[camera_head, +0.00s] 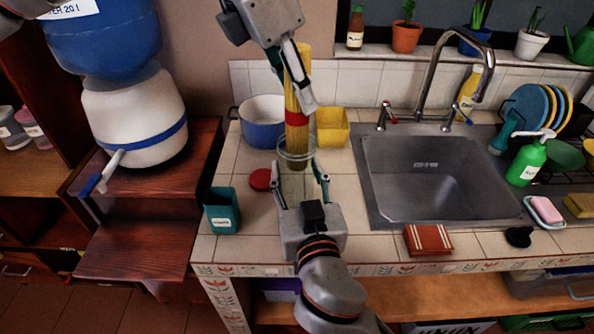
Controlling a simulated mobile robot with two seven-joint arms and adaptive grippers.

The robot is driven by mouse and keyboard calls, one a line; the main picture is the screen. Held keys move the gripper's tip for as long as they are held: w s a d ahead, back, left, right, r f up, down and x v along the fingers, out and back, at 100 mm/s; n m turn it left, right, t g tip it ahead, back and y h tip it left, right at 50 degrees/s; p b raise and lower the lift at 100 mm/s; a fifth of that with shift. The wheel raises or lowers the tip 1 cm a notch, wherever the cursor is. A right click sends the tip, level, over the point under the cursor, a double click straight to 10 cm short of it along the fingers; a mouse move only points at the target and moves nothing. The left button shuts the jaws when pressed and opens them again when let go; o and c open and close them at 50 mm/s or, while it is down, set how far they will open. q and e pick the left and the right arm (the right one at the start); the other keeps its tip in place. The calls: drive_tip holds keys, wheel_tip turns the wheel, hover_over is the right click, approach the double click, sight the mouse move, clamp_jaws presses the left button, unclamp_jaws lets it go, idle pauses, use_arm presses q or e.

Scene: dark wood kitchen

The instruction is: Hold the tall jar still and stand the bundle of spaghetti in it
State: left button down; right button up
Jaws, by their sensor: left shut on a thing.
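The bundle of spaghetti (296,133) is yellow with a red band and stands nearly upright. My left gripper (292,82) reaches down from the top and is shut on its upper part. The tall jar (296,164) is clear glass and stands on the tiled counter. The lower end of the bundle shows at the jar's mouth; how deep it is cannot be told. The jar's lower part is partly hidden by this gripper.
A red lid (260,180) and teal container (222,212) lie left of the jar. A blue pot (262,130) and yellow container (332,128) stand behind. The sink (430,180) is to the right, with a brown folded cloth (428,240) in front.

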sight(297, 122)
use_arm(q)
drive_tip(key=shift+f, duration=2.95)
drive_tip(key=c, duration=1.6)
unclamp_jaws()
drive_tip(key=v, duration=1.2)
use_arm(e)
drive_tip(key=o, duration=1.3)
